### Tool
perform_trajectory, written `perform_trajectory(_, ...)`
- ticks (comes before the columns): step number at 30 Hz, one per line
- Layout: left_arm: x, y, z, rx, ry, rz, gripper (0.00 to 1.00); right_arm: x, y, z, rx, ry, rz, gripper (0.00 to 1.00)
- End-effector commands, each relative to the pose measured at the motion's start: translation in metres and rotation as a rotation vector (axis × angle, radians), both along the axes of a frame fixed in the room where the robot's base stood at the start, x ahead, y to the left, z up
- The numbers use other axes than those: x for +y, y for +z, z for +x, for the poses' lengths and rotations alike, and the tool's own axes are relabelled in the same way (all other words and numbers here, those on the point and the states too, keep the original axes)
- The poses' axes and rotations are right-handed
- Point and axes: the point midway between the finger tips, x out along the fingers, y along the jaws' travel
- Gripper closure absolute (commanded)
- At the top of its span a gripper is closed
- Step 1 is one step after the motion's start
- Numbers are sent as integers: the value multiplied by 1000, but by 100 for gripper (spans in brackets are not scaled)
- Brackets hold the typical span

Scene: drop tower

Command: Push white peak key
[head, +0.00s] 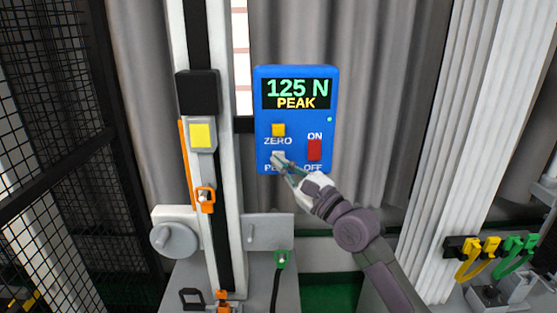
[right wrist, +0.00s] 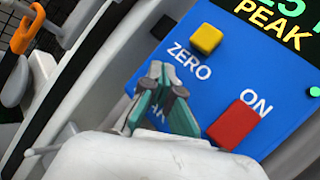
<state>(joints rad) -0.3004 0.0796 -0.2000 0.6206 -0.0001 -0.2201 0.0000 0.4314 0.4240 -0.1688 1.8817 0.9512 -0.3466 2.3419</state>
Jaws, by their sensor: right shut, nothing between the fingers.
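The blue meter box (head: 325,120) hangs upright, and its display (head: 297,94) reads 125 N with PEAK below. The white peak key (head: 278,155) sits below the yellow ZERO key (head: 278,130). My right gripper (head: 286,164) is shut and empty, with its fingertips at the white key, overlapping its lower part and part of the PEAK label. In the right wrist view the teal fingertips (right wrist: 160,76) hide the white key, so contact cannot be told for sure. My left gripper is not in view.
A red ON/OFF switch (head: 314,150) is right of the white key. A drop tower rail (head: 230,200) with a black block (head: 198,92) and an orange hook (head: 205,199) stands to the left. A black mesh fence (head: 50,120) is at far left.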

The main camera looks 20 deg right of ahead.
Motion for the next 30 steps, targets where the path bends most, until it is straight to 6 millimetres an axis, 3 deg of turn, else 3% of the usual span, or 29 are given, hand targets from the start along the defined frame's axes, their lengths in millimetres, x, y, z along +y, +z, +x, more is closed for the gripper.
perform_trajectory(30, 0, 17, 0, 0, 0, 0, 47, 5, 0, -18, 0, -1, 0, 100)
